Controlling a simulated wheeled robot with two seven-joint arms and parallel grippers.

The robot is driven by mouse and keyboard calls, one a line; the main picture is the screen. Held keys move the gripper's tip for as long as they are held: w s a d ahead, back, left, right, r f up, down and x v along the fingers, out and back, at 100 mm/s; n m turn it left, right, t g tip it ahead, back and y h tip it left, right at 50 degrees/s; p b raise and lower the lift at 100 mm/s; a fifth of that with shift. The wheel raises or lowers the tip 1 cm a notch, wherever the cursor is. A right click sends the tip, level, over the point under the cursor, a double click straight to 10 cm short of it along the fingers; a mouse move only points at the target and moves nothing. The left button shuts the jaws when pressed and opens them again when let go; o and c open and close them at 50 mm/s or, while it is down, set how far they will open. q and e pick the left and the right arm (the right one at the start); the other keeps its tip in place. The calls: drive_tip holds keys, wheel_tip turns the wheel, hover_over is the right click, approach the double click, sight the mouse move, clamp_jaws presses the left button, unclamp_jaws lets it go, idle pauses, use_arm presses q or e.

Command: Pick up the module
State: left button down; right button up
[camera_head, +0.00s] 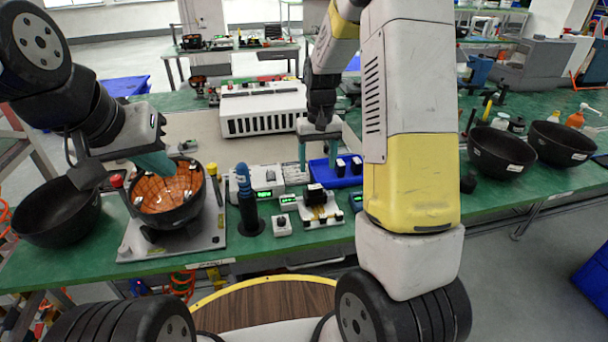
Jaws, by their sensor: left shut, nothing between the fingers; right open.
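Two small black blocks, which look like modules, stand upright in a blue tray (322,176) right of centre; the nearer-left one is the module (340,168) and another module (356,165) is beside it. A further black block (316,194) sits on a pale fixture in front of the tray. My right gripper (320,158) points down with its teal fingers apart, over the tray's back left area, and nothing shows between them. Its exact height above the tray is hard to tell. My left gripper (160,166) is shut and empty, above the orange-lined black bowl.
The orange-lined bowl (168,195) stands on a metal plate at left, with a black bowl (52,212) beside it. A blue-and-black tool holder (246,200), small meters (282,224) and a white vented box (262,110) crowd the green bench. Two black bowls (500,153) (560,143) stand right.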

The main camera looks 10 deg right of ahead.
sight(315, 186)
drive_tip(key=shift+w+f, duration=0.35)
drive_tip(key=shift+f, duration=0.55)
drive_tip(key=f, duration=0.7)
drive_tip(key=shift+w+a+f, duration=0.1)
drive_tip(key=shift+w, duration=0.15)
clamp_jaws()
